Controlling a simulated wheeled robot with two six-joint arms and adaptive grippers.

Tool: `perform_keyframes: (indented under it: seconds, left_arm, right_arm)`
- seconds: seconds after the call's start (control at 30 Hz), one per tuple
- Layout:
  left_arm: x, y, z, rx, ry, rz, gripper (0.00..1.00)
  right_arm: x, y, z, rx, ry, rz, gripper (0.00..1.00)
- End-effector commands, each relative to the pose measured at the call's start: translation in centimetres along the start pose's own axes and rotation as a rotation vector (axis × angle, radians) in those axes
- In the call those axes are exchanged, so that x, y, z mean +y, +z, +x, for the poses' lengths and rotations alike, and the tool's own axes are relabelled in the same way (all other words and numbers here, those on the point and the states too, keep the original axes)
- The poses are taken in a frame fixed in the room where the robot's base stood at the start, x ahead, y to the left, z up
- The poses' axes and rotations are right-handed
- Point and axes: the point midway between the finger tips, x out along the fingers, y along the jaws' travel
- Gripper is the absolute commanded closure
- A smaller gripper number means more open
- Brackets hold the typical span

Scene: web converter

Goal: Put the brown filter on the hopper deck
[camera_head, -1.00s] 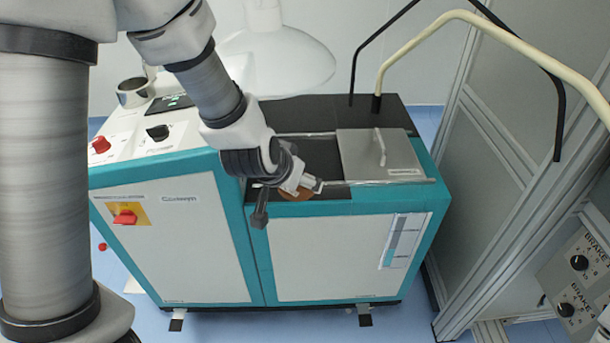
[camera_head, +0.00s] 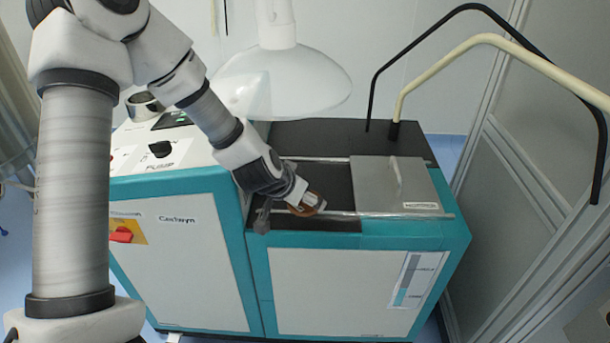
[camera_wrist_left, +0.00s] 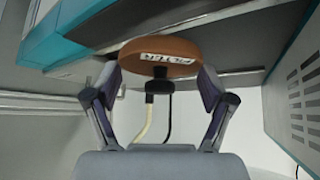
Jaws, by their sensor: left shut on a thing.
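The brown filter (camera_wrist_left: 160,52) is a round disc with a white label, held between the two fingers of my left gripper (camera_wrist_left: 160,85) in the left wrist view. In the head view the filter (camera_head: 312,204) shows as a small brown edge at the fingertips of my left gripper (camera_head: 305,203). They are over the front part of the dark hopper deck (camera_head: 335,187), near its front rail. I cannot tell whether the filter touches the deck. My right gripper is not in view.
A grey lid with a handle (camera_head: 395,185) lies to the right of the dark opening. Metal rails (camera_head: 400,215) run along the front. A white lamp-like hood (camera_head: 290,85) hangs behind. Black and cream bent tubes (camera_head: 480,45) rise at the back right.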

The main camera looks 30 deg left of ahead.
Motion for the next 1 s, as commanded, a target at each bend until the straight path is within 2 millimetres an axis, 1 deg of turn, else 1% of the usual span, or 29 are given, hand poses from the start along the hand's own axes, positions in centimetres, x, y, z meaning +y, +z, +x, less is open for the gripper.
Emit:
perform_keyframes:
  seconds: [0.03, 0.1, 0.2, 0.37, 0.4, 0.43, 0.5, 0.53, 0.6, 0.77, 0.93, 0.97, 1.0]
  left_arm:
    - [-1.0, -1.2, 0.7, 0.002, -0.002, -0.003, 0.59]
    - [-2.2, -2.6, 1.9, 0.002, -0.003, -0.002, 0.59]
    - [-3.5, -4.1, 3.2, 0.002, -0.003, -0.001, 0.59]
    - [-4.6, -5.4, 4.3, 0.0, -0.001, 0.001, 0.59]
    - [-4.8, -5.5, 4.8, 0.0, -0.001, 0.0, 0.59]
    - [-4.7, -4.5, 5.7, -0.002, 0.001, 0.001, 0.59]
    - [-4.7, -3.5, 7.0, -0.002, 0.0, 0.001, 0.59]
    - [-4.7, -3.2, 7.3, -0.001, 0.0, 0.002, 0.59]
    - [-4.7, -3.1, 7.5, 0.0, 0.0, 0.001, 0.59]
    - [-4.7, -3.3, 7.2, 0.0, 0.001, 0.0, 0.59]
    - [-4.6, -3.0, 7.5, 0.0, 0.001, 0.002, 0.59]
    - [-4.6, -3.0, 7.5, 0.0, 0.001, 0.002, 0.15]
    - [-4.6, -3.1, 7.4, 0.0, 0.001, 0.002, 0.01]
  right_arm:
    - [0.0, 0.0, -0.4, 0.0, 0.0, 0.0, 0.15]
    - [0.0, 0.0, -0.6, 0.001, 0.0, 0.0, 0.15]
    - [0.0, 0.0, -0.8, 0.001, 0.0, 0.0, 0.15]
    - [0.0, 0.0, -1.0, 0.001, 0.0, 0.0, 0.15]
    - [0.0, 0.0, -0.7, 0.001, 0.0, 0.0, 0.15]
    - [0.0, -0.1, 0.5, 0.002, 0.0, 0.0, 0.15]
    - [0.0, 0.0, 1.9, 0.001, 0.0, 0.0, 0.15]
    - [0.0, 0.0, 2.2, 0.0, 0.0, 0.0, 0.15]
    - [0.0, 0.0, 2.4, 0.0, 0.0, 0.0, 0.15]
    - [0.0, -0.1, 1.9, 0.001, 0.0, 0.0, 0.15]
    - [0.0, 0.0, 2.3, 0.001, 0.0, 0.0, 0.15]
    - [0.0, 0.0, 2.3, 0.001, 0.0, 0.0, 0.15]
    - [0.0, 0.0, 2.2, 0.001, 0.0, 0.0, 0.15]
